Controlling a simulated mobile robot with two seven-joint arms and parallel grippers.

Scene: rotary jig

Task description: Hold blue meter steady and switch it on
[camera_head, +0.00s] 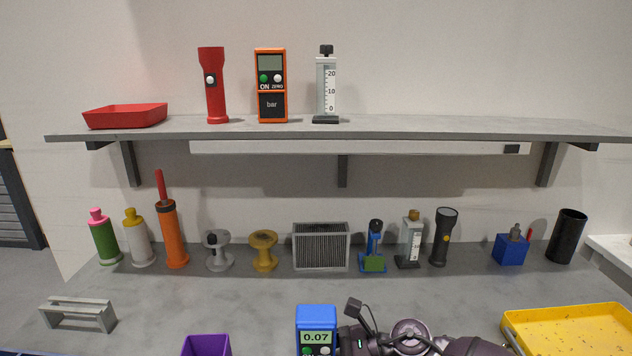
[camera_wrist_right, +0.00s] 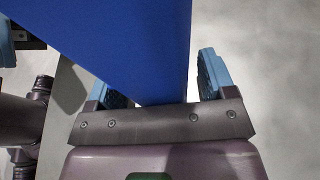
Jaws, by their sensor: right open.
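The blue meter (camera_head: 316,312) stands upright at the bottom of the head view, its lower part cut off by the frame. Its display reads 0.07, with a green and a light button just below. My right gripper (camera_head: 346,340) is at the meter's right side. In the right wrist view the meter's blue body (camera_wrist_right: 135,45) reaches down between the open fingers of my right gripper (camera_wrist_right: 163,82). A clear gap shows beside the right finger; contact at the left finger cannot be told. A light blue pad at that view's left edge seems part of my left gripper (camera_wrist_right: 8,42).
A purple container (camera_head: 206,346) stands left of the meter, and a yellow tray (camera_head: 515,335) lies at the right. A grey bracket (camera_head: 78,313) is at the left. Bottles, spools and tools line the back; a shelf (camera_head: 400,126) above holds an orange meter (camera_head: 271,85).

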